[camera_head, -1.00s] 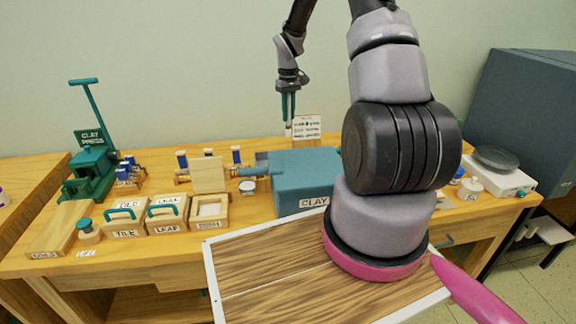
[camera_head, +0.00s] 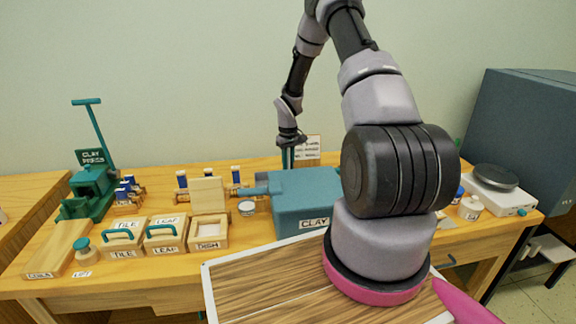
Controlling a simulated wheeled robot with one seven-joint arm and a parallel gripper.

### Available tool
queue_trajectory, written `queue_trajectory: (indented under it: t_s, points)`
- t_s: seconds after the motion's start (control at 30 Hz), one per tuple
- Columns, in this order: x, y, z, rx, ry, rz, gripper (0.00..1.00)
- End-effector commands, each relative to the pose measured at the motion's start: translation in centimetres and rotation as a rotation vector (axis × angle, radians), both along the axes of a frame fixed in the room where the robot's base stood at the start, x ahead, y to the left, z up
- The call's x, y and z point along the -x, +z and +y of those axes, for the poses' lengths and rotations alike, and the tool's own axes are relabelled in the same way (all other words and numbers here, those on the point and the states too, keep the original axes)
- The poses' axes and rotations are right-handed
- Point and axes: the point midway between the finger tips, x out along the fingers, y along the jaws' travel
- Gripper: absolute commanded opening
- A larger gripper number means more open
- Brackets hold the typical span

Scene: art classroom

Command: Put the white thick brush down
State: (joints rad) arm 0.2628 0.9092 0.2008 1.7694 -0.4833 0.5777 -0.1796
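My gripper (camera_head: 288,158) points down with its teal fingers close together, just behind the top edge of the blue-teal clay box (camera_head: 309,196). The fingertips are partly hidden by the box, and I cannot make out what is between them. I cannot clearly pick out the white thick brush; whether it is in the fingers or behind the box is hidden.
A green clay press (camera_head: 90,188), wooden TILE (camera_head: 123,240), LEAF (camera_head: 165,236) and DISH (camera_head: 208,232) boxes, and a small jar (camera_head: 247,208) stand on the table. A scale (camera_head: 497,190) is at right.

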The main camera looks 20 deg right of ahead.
Motion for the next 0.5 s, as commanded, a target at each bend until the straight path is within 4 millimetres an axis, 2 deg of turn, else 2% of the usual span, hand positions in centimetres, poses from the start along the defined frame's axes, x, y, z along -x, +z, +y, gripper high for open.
queue_trajectory:
  t_s: [0.3, 0.33, 0.4, 0.5]
  points:
    - [-0.04, -0.24, 0.01, 0.000, 0.001, -0.001, 0.00]
    - [-0.05, -0.22, 0.00, 0.001, 0.001, -0.001, 0.28]
    - [-0.05, -0.19, 0.00, 0.001, 0.001, -0.002, 0.51]
    - [-0.05, -0.19, 0.01, 0.001, 0.001, -0.001, 0.51]
